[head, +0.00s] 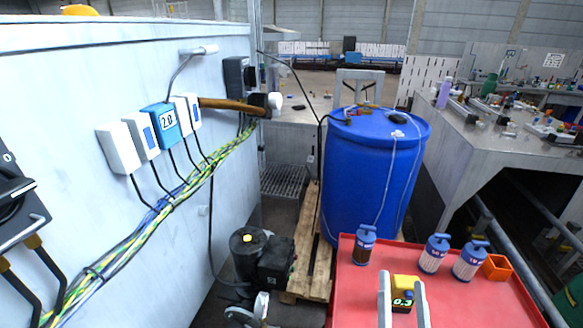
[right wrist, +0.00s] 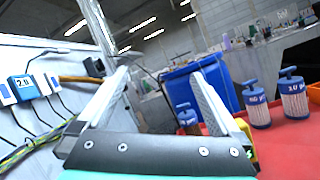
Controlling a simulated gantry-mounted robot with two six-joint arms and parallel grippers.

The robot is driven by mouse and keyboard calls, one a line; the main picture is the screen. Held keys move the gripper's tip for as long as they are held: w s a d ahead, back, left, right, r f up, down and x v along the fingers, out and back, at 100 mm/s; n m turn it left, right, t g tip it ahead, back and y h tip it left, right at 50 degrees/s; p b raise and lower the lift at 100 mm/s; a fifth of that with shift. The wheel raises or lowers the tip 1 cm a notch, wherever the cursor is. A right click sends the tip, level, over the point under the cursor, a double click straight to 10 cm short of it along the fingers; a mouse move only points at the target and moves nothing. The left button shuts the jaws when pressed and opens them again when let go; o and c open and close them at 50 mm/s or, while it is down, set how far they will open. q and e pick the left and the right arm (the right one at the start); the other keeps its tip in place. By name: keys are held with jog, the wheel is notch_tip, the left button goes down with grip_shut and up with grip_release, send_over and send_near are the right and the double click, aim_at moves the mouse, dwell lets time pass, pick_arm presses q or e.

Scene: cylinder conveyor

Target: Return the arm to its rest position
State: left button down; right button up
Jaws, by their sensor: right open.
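My right gripper (head: 403,296) is at the bottom of the head view, over the front of the red tray table (head: 462,290). Its two pale fingers are apart. A small yellow and black device (head: 406,283) reading 0.3 shows between them in the head view. In the right wrist view the gap of my right gripper (right wrist: 160,78) looks empty, and a sliver of yellow shows beside the right finger. My left gripper is not in view.
Blue-capped cylinders, one dark (head: 364,246) and two pale (head: 434,255), stand on the red table beside an orange open box (head: 497,268). A blue barrel (head: 370,175) stands behind on a pallet. A wall cabinet (head: 60,90) with cables fills the left.

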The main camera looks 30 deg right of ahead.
jog(key=w+a+r+m+t+h+p, duration=0.1)
jog(key=w+a+r+m+t, duration=0.1)
jog(key=r+m, duration=0.95)
jog(key=w+a+r+m+t+p, duration=0.15)
jog(key=r+m, duration=0.35)
jog(key=r, duration=1.3)
jog(key=s+a+r+m+t+y, duration=0.3)
jog(key=a+r+m+t+y, duration=0.25)
jog(key=a+r+y, duration=0.9)
notch_tip(320, 180, up, 34)
jog(key=d+y+p, duration=0.2)
jog(key=p, duration=3.5)
jog(key=shift+w+d+t+p, duration=0.2)
jog(key=shift+d+t+p, duration=0.1)
jog(key=shift+t+p, duration=0.1)
jog(key=shift+d, duration=0.1)
